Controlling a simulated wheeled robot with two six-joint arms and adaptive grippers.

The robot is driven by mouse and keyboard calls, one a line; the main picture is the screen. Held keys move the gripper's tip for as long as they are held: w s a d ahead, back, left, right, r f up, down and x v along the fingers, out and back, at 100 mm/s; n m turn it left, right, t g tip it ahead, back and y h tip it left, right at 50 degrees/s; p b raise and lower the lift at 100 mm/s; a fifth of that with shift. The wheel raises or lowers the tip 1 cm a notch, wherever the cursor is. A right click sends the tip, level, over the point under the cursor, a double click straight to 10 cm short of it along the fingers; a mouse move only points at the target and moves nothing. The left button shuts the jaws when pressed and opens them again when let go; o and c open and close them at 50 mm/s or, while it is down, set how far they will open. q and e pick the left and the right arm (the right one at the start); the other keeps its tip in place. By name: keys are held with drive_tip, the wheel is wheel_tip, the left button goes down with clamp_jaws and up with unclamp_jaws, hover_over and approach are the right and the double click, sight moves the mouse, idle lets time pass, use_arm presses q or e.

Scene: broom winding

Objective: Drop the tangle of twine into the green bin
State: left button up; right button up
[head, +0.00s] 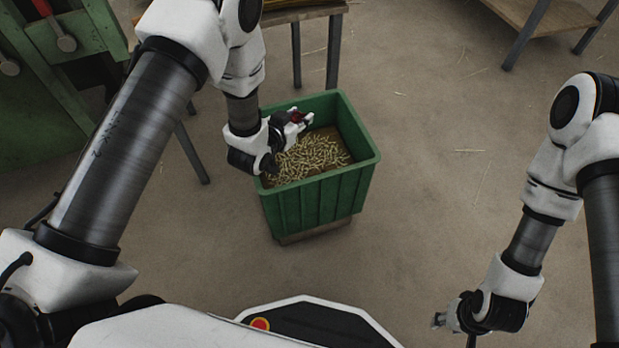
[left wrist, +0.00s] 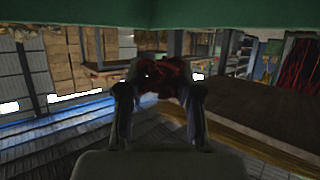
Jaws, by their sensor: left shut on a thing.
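The green bin (head: 318,206) stands on the floor ahead of me, its top open and a bed of pale short pieces inside. My left gripper (head: 299,122) is over the left part of the bin's opening. It is shut on the tangle of twine (head: 298,117), a small dark red bundle partly hidden by the fingers. In the left wrist view the dark red tangle (left wrist: 161,78) sits between the two fingertips. My right gripper (head: 439,320) hangs low at the right, away from the bin; its fingers are too small to read.
Another wooden table (head: 555,14) is at the back right. Bare floor (head: 440,150) with loose straws lies right of the bin.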

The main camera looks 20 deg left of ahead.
use_arm(q)
wheel_tip(320, 180, down, 4)
drive_tip(key=b, duration=0.3)
drive_tip(key=shift+f, duration=0.1)
use_arm(e)
wheel_tip(320, 180, down, 4)
use_arm(q)
drive_tip(key=o, duration=0.8)
wheel_tip(320, 180, up, 10)
drive_tip(key=shift+r, duration=0.1)
